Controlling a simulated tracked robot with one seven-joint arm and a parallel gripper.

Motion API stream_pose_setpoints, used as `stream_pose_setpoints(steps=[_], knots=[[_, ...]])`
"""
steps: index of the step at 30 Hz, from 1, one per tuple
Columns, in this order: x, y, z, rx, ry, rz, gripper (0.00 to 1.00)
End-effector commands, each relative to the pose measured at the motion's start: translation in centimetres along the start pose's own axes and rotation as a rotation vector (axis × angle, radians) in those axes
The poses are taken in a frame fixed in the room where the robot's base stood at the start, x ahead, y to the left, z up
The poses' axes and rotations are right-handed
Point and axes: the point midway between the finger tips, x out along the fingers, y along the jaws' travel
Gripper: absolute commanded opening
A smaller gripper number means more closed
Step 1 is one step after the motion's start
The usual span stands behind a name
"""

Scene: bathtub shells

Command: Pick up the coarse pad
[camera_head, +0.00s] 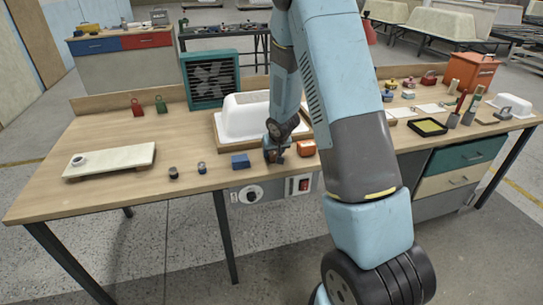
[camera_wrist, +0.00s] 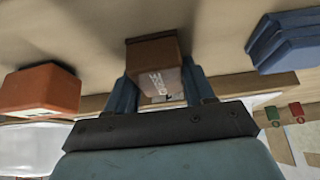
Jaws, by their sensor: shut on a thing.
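A brown block with a pale printed label and a darker band along one edge, which I take as the coarse pad (camera_wrist: 155,65), sits between my gripper's fingers (camera_wrist: 160,92) in the wrist view. The blue fingers lie against its two sides, shut on it. In the head view my gripper (camera_head: 276,156) is low at the workbench's front edge, between a blue block (camera_head: 240,161) and an orange block (camera_head: 306,148). The pad is mostly hidden there. I cannot tell whether it touches the bench top.
The orange block (camera_wrist: 40,90) and blue block (camera_wrist: 285,40) flank the pad closely in the wrist view. A white tub shell (camera_head: 245,115) stands behind my gripper on the workbench (camera_head: 110,195). Two small dark cylinders (camera_head: 173,172) and a pale board (camera_head: 110,160) lie to the left.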

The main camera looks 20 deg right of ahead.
Motion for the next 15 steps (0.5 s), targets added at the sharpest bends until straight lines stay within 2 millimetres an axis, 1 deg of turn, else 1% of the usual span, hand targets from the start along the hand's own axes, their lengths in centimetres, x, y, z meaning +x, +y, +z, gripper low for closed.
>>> stream_pose_setpoints(steps=[1,2,10,13,15], knots=[[0.0,0.0,0.0,0.0,0.0,0.0,0.23],[0.0,0.0,0.0,0.0,0.0,0.0,0.18],[-0.2,0.1,-0.2,0.001,0.0,0.0,0.18],[-0.9,0.1,-0.6,0.002,0.002,0.0,0.18],[-1.6,0.1,-1.0,0.003,0.003,0.0,0.18]])
